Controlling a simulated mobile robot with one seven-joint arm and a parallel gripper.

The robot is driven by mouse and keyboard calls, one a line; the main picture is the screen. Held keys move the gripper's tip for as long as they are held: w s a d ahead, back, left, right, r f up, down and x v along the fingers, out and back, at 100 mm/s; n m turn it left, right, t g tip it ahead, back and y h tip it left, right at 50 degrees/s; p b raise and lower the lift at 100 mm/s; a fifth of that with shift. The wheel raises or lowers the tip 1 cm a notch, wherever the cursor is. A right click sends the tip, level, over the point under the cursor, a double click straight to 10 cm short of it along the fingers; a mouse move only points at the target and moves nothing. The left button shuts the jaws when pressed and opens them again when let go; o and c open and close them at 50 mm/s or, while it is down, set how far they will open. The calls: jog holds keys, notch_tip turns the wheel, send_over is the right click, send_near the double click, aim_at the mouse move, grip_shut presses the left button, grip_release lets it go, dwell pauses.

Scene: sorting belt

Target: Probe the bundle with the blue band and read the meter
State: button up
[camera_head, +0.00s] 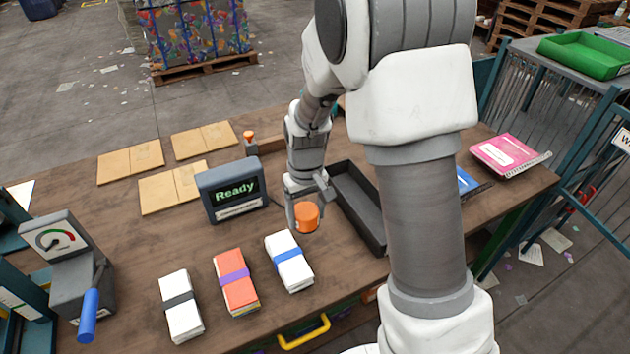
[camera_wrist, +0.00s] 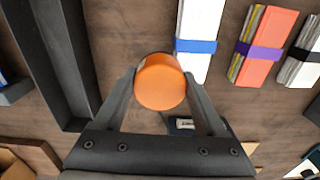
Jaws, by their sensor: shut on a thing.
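The blue-banded bundle (camera_head: 289,261) is a stack of white paper lying on the table at front centre. It also shows at the top of the wrist view (camera_wrist: 202,22). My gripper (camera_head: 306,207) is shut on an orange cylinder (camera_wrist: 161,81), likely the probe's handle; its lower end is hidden. The cylinder is above the table, behind and slightly right of the blue-banded bundle, apart from it in the picture. The meter (camera_head: 234,190) is a dark grey box left of my gripper. Its screen reads "Ready" in green.
A purple-banded orange bundle (camera_head: 235,283) and a black-banded white bundle (camera_head: 181,306) lie to the left. A dark empty tray (camera_head: 357,208) stands right of my gripper. A dial device with a blue-handled lever (camera_head: 88,316) stands far left. Several tan folders lie behind.

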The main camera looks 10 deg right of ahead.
jog(key=a+r+n, duration=0.2)
jog(key=a+n, duration=0.1)
jog(key=a, duration=0.3)
jog(key=shift+s+f+b, duration=0.2)
jog(key=shift+f+b, duration=0.95)
jog(key=shift+f, duration=0.4)
jog(key=shift+s+f+b, duration=0.15)
jog(key=shift+f+b, duration=0.95)
jog(key=shift+f, duration=0.45)
jog(key=shift+f+b, duration=0.3)
jog(key=shift+f, duration=0.15)
notch_tip(320, 180, up, 8)
jog(key=p, duration=0.6)
dwell(0.6)
